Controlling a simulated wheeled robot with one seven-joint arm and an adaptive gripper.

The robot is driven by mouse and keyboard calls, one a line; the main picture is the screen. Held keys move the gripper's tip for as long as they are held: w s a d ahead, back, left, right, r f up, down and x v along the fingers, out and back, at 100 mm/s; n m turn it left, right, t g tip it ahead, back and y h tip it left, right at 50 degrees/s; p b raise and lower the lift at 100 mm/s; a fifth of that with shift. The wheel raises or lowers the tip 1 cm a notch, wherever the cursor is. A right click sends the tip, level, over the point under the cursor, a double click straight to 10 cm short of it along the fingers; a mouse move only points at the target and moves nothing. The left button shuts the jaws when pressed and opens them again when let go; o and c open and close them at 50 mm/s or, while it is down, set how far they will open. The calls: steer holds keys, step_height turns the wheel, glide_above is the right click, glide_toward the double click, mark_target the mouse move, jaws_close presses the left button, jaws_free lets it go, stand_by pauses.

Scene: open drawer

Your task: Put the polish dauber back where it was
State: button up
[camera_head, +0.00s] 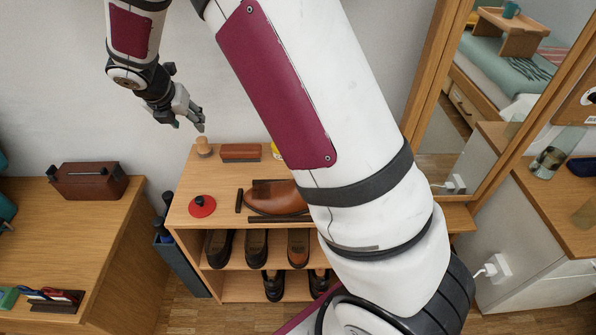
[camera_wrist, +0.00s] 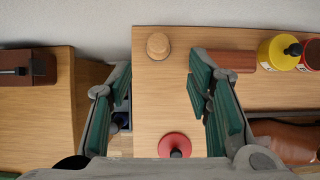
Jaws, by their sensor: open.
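A small round light-wood piece with a knob top, which looks like the polish dauber (camera_head: 203,146), stands upright at the back left corner of the shoe rack's top. It also shows in the wrist view (camera_wrist: 158,46), ahead of and between my fingers. My gripper (camera_head: 188,122) is open and empty above the rack's back left area. In the wrist view its green-padded fingers (camera_wrist: 165,98) are spread wide, with bare wood between them. A red disc with a black knob (camera_head: 202,206) lies nearer the front; it also shows low between the fingers (camera_wrist: 171,142).
The shoe rack top (camera_head: 185,222) also holds a reddish-brown brush (camera_head: 240,152) and a brown shoe (camera_head: 272,198) between dark bars. Yellow and red tins (camera_wrist: 278,53) stand at the back. A wooden cabinet (camera_head: 125,225) with a brown box (camera_head: 88,182) is left. My arm hides the rack's right side.

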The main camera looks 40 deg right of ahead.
steer(key=s+d+r+m+g, duration=0.1)
steer(key=s+d+r+m, duration=0.3)
steer(key=s+r+m, duration=0.55)
steer(key=s+d+r+m+g, duration=0.1)
steer(key=s+d+r+m, duration=0.35)
steer(key=s, duration=0.85)
steer(key=s+a+m+g+y, duration=0.1)
steer(key=s+a+m, duration=0.1)
steer(key=s+m, duration=0.5)
steer(key=s+a+m+g+y, duration=0.1)
steer(key=s+m, duration=0.7)
steer(key=s, duration=1)
steer(key=shift+s+a+f+y, duration=0.2)
steer(key=shift+s+a+y, duration=0.05)
steer(key=shift+a+y, duration=0.6)
step_height(320, 180, up, 23)
steer(key=t+p, duration=0.3)
steer(key=p, duration=1.8)
steer(key=shift+f, duration=0.1)
